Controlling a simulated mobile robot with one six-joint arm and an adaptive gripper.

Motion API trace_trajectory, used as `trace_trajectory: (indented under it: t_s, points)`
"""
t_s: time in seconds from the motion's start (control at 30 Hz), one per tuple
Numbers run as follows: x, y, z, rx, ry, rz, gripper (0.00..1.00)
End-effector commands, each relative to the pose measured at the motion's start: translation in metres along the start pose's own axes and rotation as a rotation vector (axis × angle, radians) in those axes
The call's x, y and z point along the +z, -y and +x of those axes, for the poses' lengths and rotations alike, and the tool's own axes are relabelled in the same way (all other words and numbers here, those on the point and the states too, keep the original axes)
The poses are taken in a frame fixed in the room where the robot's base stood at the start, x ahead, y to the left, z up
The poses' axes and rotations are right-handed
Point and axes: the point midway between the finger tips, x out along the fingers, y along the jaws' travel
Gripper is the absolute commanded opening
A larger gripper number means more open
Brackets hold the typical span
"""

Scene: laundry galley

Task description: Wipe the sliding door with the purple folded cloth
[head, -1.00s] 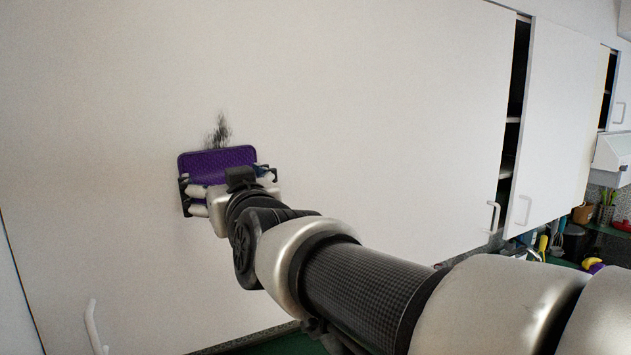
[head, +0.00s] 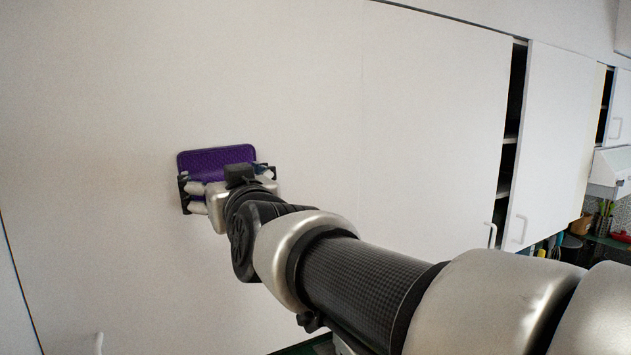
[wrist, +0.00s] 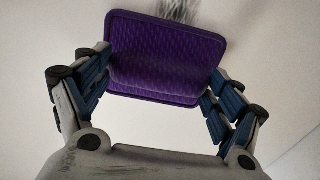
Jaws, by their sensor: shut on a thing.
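The purple folded cloth (head: 216,161) is a textured pad held up in front of the white sliding door (head: 90,110). My gripper (head: 228,186) is shut on the cloth, with one finger at each side of it. The wrist view also shows the cloth (wrist: 165,57) between the fingers, its broad side facing the white surface. I cannot tell whether it touches the door. A dark streaky smudge (wrist: 178,10) shows on the door just past the cloth's top edge in the wrist view. In the head view the smudge is hidden behind the cloth.
A pale handle (head: 98,344) is at the lower left. Other white cabinet doors (head: 555,140) stand at the right, with dark open gaps and a handle (head: 490,235). Counter items, including a red bowl (head: 622,236), are at far right. The door around the cloth is clear.

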Motion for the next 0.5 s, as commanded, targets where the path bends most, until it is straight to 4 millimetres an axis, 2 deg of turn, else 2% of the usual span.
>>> trace_trajectory:
  t_s: [0.03, 0.1, 0.23, 0.5]
  points:
    - [-0.009, -0.001, 0.000, 0.000, -0.002, 0.000, 0.40]
    - [-0.016, -0.001, 0.001, 0.001, -0.002, 0.000, 0.40]
    - [-0.021, -0.001, 0.001, 0.001, -0.003, 0.001, 0.40]
    - [-0.003, 0.000, 0.001, 0.000, -0.001, 0.000, 0.40]
